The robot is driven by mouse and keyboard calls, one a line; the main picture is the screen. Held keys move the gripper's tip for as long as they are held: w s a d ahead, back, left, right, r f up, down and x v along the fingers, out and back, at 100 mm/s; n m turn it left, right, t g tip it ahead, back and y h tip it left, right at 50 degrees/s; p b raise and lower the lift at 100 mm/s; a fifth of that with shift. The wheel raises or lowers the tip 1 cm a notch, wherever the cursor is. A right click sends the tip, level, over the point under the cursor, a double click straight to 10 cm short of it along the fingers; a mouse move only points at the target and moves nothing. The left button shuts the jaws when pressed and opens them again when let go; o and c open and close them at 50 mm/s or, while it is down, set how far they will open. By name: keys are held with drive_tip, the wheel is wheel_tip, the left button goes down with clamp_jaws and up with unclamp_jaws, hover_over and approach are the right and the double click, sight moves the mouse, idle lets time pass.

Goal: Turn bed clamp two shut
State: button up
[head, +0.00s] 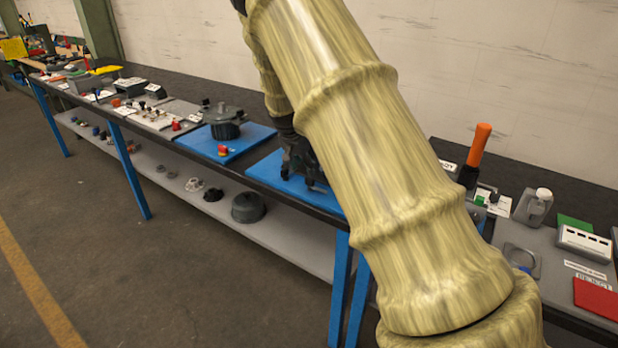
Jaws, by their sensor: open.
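My gripper (312,182) is small and dark in the middle of the head view. It points down over a blue mat (268,172) near the front edge of the bench. The jaws are open, and I see nothing between them. My arm covers much of the mat and the bench behind it. I cannot pick out bed clamp two; it may be hidden behind my gripper and arm, or too small to tell.
A dark round housing (224,128) stands on another blue mat (245,141) to the left, with a red-and-yellow block (223,150). An orange-handled tool (479,146) stands upright right of my arm. A red plate (597,297) lies far right. The lower shelf (290,242) holds loose parts.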

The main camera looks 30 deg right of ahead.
sight(309, 178)
drive_tip(key=shift+p+x, duration=0.85)
drive_tip(key=shift+x, duration=3.05)
drive_tip(key=shift+c, duration=0.4)
drive_tip(key=c, duration=0.9)
